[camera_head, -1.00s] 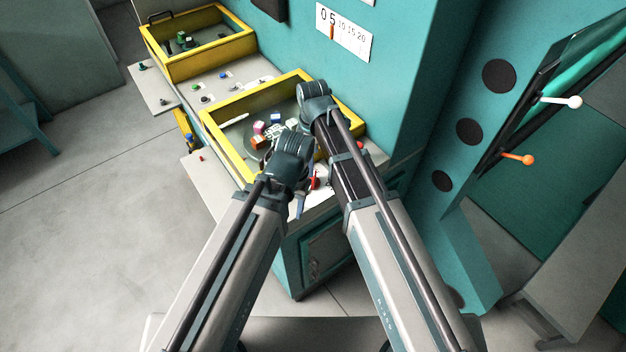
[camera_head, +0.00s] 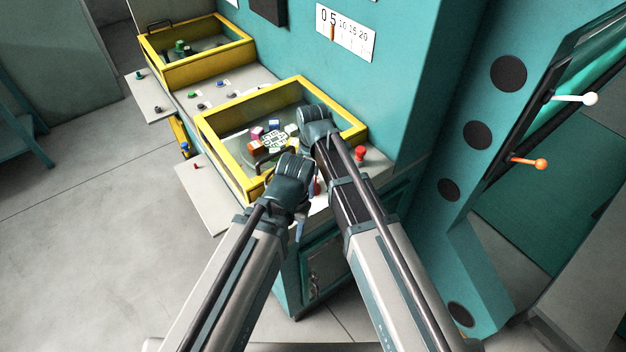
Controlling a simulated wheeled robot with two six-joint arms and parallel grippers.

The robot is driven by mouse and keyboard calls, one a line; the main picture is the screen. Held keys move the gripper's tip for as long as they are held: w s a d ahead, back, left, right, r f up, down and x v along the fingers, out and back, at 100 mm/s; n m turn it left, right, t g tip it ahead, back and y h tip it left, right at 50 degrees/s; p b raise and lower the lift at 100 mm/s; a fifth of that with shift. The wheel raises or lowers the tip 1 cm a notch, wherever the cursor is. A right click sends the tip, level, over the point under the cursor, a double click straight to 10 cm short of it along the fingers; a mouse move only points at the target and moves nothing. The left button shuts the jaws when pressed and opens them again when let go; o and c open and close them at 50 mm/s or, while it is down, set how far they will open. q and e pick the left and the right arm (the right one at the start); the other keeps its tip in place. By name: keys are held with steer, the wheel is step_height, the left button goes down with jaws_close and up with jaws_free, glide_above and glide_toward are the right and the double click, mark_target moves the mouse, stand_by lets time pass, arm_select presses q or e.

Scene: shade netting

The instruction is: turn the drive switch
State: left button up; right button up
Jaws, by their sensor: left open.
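I cannot tell for sure which control is the drive switch. Small green, blue and white knobs (camera_head: 192,94) stand on the grey panel between two yellow-framed boxes. A red mushroom knob (camera_head: 360,153) stands on the panel at the right of the near box. Another red piece (camera_head: 317,187) shows between my two arms, mostly covered. My left gripper (camera_head: 301,222) hangs below its wrist near the panel's front edge, partly hidden by the wrist; it is open, and nothing shows in it. My right arm reaches over the near box; its gripper is hidden behind its own links.
The near yellow-framed box (camera_head: 222,152) holds several coloured blocks; the far box (camera_head: 190,63) has a green piece. A teal machine wall rises behind. White (camera_head: 590,98) and orange (camera_head: 541,163) ball levers stick out at right. The floor at left is clear.

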steer(key=c, duration=1.1)
steer(key=m, duration=0.8)
steer(key=shift+m, duration=0.4)
steer(key=m, duration=0.4)
steer(key=shift+m, duration=2.5)
